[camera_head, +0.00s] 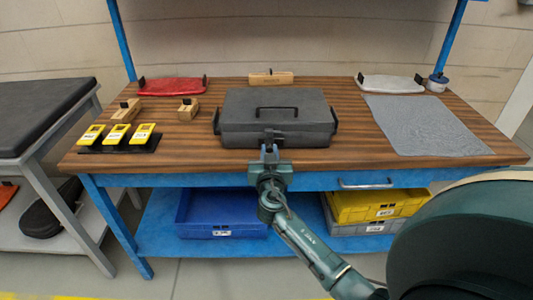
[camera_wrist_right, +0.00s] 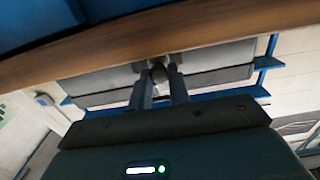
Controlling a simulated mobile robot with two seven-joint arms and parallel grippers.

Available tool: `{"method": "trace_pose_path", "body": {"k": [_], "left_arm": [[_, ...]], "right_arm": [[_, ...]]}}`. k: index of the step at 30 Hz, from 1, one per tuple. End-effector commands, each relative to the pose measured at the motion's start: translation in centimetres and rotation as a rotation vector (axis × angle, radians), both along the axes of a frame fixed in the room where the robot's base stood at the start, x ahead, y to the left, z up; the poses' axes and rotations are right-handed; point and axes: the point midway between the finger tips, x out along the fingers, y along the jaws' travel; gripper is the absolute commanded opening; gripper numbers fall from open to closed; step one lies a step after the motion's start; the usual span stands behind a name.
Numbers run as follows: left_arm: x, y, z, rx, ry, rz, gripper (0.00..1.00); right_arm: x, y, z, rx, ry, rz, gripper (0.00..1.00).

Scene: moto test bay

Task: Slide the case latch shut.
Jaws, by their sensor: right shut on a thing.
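A dark grey case (camera_head: 290,115) with a black handle on its lid lies closed at the middle of the wooden bench, near the front edge. My right gripper (camera_head: 269,148) is at the front of the case, at the latch position. In the right wrist view its two fingers (camera_wrist_right: 160,90) are closed around the small dark latch knob (camera_wrist_right: 158,71) on the front face of the case (camera_wrist_right: 215,75). The fingers hide part of the latch, so I cannot tell how far it is slid. My left gripper is not in view.
The wooden bench (camera_head: 355,158) has a blue frame. Yellow devices (camera_head: 117,134) on a black holder and wooden blocks (camera_head: 188,109) stand left of the case. A grey mat (camera_head: 427,125) lies to the right. A red pouch (camera_head: 171,85) lies at the back.

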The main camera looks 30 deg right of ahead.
Motion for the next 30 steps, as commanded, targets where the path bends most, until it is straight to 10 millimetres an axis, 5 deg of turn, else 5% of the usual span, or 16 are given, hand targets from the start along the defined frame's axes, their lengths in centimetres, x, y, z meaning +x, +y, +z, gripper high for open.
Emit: {"method": "trace_pose_path", "body": {"k": [4, 12, 13, 21, 30], "left_arm": [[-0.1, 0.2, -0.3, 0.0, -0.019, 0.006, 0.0], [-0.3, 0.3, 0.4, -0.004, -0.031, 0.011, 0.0], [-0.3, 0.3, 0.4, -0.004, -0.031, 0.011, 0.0], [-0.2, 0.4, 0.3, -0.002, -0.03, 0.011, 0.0], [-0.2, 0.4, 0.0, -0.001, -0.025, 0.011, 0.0]], "right_arm": [[-1.3, -2.0, -0.3, -0.001, -0.001, -0.003, 0.0], [-1.5, -2.3, 0.0, -0.002, 0.0, -0.004, 0.0], [-1.5, -2.3, 0.0, -0.002, 0.0, -0.005, 0.19], [-1.4, -2.3, 0.0, -0.001, 0.0, -0.003, 0.41], [-1.7, -1.9, -0.1, -0.001, -0.001, 0.0, 0.41]]}}
